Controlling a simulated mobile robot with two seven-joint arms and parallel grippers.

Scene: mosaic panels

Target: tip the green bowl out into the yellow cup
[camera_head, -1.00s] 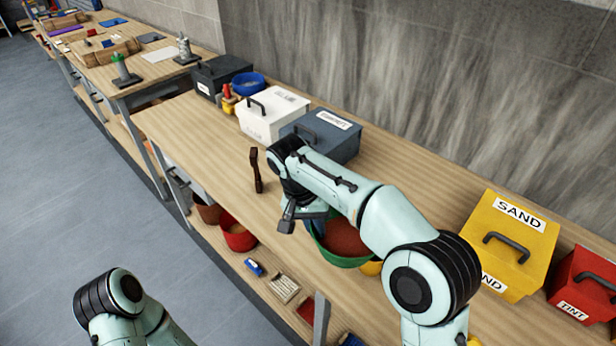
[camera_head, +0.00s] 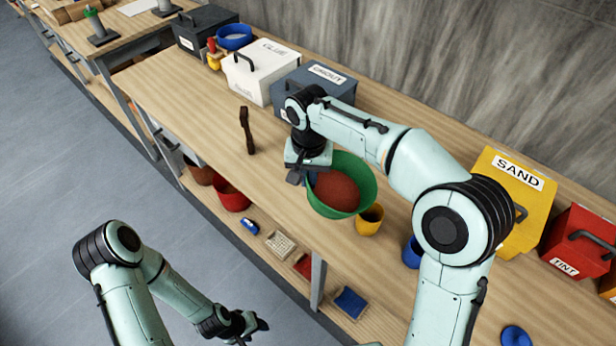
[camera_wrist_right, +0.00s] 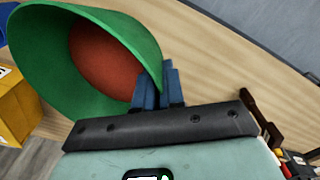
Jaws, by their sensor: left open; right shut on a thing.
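The green bowl (camera_head: 356,167) holds a reddish-brown fill (camera_head: 336,191) and shows at the bench's front side in the head view. My right gripper (camera_head: 304,176) is shut on its rim at the left side. The blue fingers (camera_wrist_right: 160,88) grip the rim in the right wrist view, where the bowl (camera_wrist_right: 35,60) and its fill (camera_wrist_right: 100,55) show large. I cannot tell whether the bowl is clear of the bench top. The yellow cup (camera_head: 369,221) stands just right of the bowl, partly hidden by it. My left gripper (camera_head: 250,325) is open, low over the floor, away from the bench.
A blue cup (camera_head: 411,252) stands right of the yellow cup. The yellow sand box (camera_head: 520,178) and red tint box (camera_head: 580,240) are further right. White (camera_head: 262,72) and grey (camera_head: 315,85) boxes stand behind. A dark brown tool (camera_head: 246,130) lies left of the bowl.

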